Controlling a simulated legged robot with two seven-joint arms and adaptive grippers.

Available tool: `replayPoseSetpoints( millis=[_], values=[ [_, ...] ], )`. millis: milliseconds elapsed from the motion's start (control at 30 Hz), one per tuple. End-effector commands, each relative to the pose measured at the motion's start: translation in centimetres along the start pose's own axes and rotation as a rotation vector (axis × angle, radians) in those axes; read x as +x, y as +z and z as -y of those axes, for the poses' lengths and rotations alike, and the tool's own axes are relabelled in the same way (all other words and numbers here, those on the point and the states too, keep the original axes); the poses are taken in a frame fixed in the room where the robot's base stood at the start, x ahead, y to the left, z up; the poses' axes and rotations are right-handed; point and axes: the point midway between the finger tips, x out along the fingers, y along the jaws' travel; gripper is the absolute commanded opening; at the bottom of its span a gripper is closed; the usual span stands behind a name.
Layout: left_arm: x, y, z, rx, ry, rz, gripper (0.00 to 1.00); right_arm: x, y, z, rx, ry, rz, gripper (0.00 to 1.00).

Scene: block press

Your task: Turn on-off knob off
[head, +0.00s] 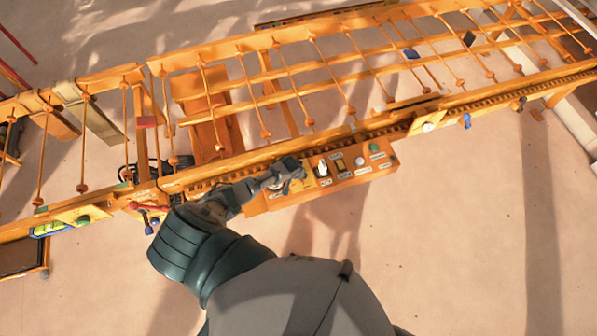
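An orange control box (333,176) is mounted on the front rail of the orange machine. On its face are a black and white knob or switch (322,168), a pale round button (360,161) and a green button (374,148). The small labels are too blurred to read. My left gripper (289,169) is at the left end of the box, over a yellow plate (297,185). It hides what is under it, so I cannot tell whether a knob is there or touched. Its fingers are too small to judge. My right gripper is out of view.
The machine's long orange rail (440,104) with a row of thin rods runs behind the box. Red and blue levers (148,218) stick out left of my arm. A white button and blue knob (466,121) sit farther right. The floor (450,240) in front is clear.

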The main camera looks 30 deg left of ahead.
Motion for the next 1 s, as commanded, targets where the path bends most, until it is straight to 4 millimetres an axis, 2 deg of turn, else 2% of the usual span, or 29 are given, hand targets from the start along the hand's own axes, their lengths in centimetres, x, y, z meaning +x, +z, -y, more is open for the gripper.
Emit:
replayPoseSetpoints(
  millis=[33,500,533,600,633,1000],
  values=[
    [-0.2,-0.62,-0.09,-0.008,0.0,-0.012,0.1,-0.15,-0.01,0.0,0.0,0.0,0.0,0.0],
    [-0.2,-0.84,-0.05,-0.021,-0.005,-0.016,0.1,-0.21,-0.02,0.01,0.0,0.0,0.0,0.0],
    [-0.2,-0.85,-0.04,-0.021,-0.005,-0.017,0.47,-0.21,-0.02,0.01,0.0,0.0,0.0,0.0],
    [-0.19,-0.79,-0.04,-0.021,-0.005,-0.015,0.64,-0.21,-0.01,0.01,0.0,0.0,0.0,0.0],
    [-0.18,-0.72,-0.03,-0.021,-0.006,-0.014,0.69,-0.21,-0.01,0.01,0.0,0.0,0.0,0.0],
    [-0.37,-0.34,0.04,-0.02,-0.007,-0.008,0.69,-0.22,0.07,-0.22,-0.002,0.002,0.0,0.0]
  ],
)
